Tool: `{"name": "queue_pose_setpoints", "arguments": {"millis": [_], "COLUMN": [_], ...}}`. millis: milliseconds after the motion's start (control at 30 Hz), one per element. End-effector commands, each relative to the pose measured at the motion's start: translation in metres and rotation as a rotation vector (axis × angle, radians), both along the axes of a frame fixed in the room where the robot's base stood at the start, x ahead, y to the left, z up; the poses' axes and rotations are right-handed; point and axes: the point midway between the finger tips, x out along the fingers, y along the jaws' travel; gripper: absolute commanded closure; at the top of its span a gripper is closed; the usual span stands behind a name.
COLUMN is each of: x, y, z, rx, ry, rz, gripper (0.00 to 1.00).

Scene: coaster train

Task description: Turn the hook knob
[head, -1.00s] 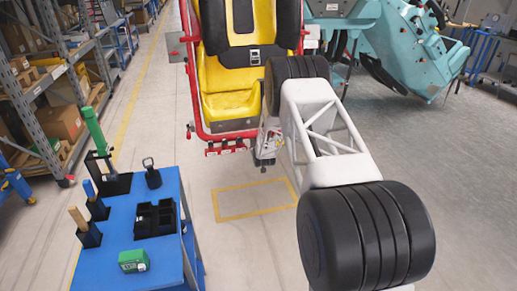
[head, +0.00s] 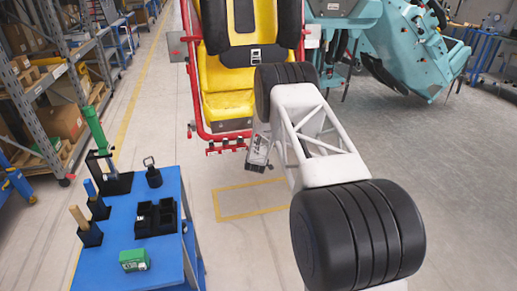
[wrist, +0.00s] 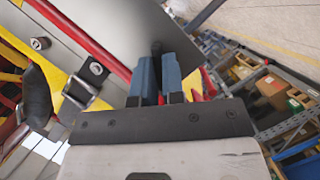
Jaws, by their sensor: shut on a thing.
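My gripper (wrist: 159,78) shows in the wrist view with its two blue fingers close together. They are shut on a small dark knob (wrist: 156,47), and its top shows between the fingertips. I take this to be the hook knob; the fingers hide most of it. A grey plate and a red bar lie right behind it. In the head view my gripper (head: 258,152) is at the lower right of the yellow seat (head: 226,98), tilted, and the knob cannot be made out there.
A red tube frame (head: 200,120) surrounds the seat. A blue table (head: 115,225) with tool holders, a black tray and a green box stands at the lower left. Shelves line the left side. A yellow-marked floor area (head: 235,216) is clear. A teal machine (head: 400,45) stands at the back right.

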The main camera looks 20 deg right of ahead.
Motion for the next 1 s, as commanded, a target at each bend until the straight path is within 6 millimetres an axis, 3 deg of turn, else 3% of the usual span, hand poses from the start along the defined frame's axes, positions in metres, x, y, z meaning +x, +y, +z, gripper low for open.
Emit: {"name": "queue_pose_setpoints", "arguments": {"millis": [700, 733, 867, 1000], "x": [0.0005, 0.0005, 0.0003, 0.0002], "y": [0.0008, 0.0008, 0.0008, 0.0006], "z": [0.0, -0.0001, -0.0002, -0.0003], "rx": [-0.097, -0.097, -0.097, -0.097], "ry": [0.0, 0.0, 0.0, 0.0], "rz": [0.001, 0.001, 0.001, 0.001], "gripper": [1.0, 0.86, 0.66, 0.65]}}
